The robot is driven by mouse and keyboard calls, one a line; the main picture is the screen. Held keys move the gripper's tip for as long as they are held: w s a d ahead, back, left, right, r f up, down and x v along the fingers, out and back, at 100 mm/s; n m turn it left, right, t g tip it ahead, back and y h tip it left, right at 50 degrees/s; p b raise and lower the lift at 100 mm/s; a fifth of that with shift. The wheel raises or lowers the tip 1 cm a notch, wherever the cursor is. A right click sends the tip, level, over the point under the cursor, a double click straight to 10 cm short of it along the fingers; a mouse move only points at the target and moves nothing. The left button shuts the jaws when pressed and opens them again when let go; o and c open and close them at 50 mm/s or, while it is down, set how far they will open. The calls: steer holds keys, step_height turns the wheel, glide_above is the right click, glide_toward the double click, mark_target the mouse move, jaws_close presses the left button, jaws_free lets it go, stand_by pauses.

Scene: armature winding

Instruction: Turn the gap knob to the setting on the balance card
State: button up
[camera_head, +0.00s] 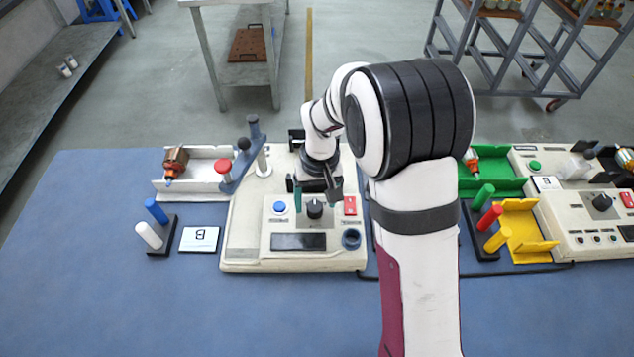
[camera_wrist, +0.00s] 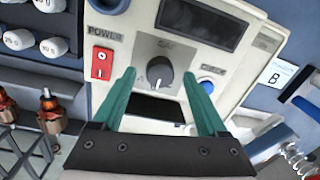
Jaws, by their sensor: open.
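The gap knob (camera_head: 315,208) is a black round knob on the cream winding machine's panel. In the wrist view the knob (camera_wrist: 160,70) sits on a grey plate marked GAP; a small white mark shows at its lower edge, too small to read as a setting. My gripper (camera_head: 315,198) is open above the panel. In the wrist view its teal fingers (camera_wrist: 158,78) are apart, one to each side of the knob, with visible space between; I cannot tell the height gap. The white balance card (camera_head: 200,239) lies left of the machine; the wrist view shows the card (camera_wrist: 281,75) with a letter B.
A blue button (camera_head: 280,207), a red power switch (camera_head: 350,205) and a dark display (camera_head: 298,241) surround the knob. A blue and a white peg (camera_head: 149,235) stand left. A second machine (camera_head: 590,215) with coloured pegs is right. The blue table's front left is clear.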

mark_target(319, 205)
step_height(319, 205, up, 15)
steer(key=shift+d+f, duration=0.15)
steer(key=shift+d, duration=0.25)
